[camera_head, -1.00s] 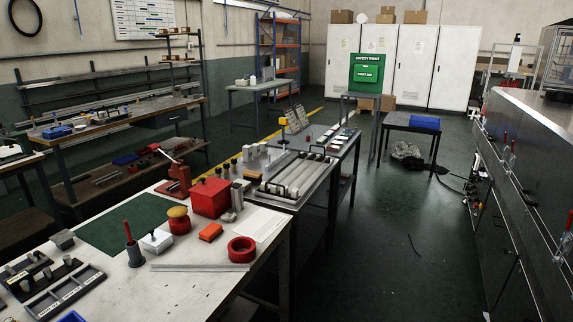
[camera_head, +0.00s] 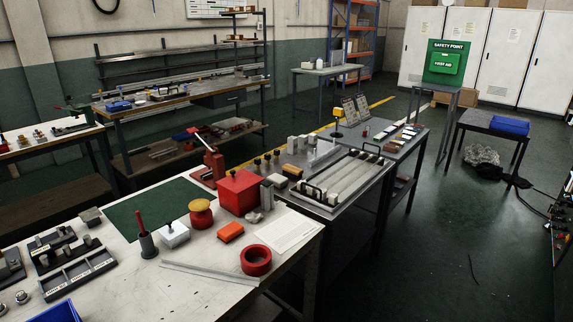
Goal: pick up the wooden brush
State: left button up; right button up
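I cannot make out a wooden brush for certain. A small tan block (camera_head: 291,169) lies on the bench just behind the red box, too small to identify. On the near workbench (camera_head: 200,285) a red-handled tool (camera_head: 140,222) stands upright in a grey cup (camera_head: 148,245). Beside it are a white block with a knob (camera_head: 174,235), a red pot with a yellow top (camera_head: 201,213), an orange block (camera_head: 230,232) and a red tape roll (camera_head: 256,260). Neither gripper is in view.
A red box (camera_head: 240,190) and green mat (camera_head: 150,209) take up the back of the near workbench. A tray with pale bars (camera_head: 340,185) sits on the adjoining bench. Another long bench (camera_head: 180,101) stands behind.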

aim_at(288, 170)
jog(key=i+l+u, duration=0.1)
jog(key=l, duration=0.25)
jog(key=i+l+u, duration=0.1)
jog(key=l, duration=0.25)
jog(key=i+z, duration=0.1)
jog(key=z, duration=2.05)
jog(key=u, duration=2.1)
jog(key=i+l+u, duration=0.15)
jog(key=i+l, duration=0.25)
jog(key=i+l+u, duration=0.15)
jog(key=i+l, duration=0.2)
jog(key=l, duration=0.15)
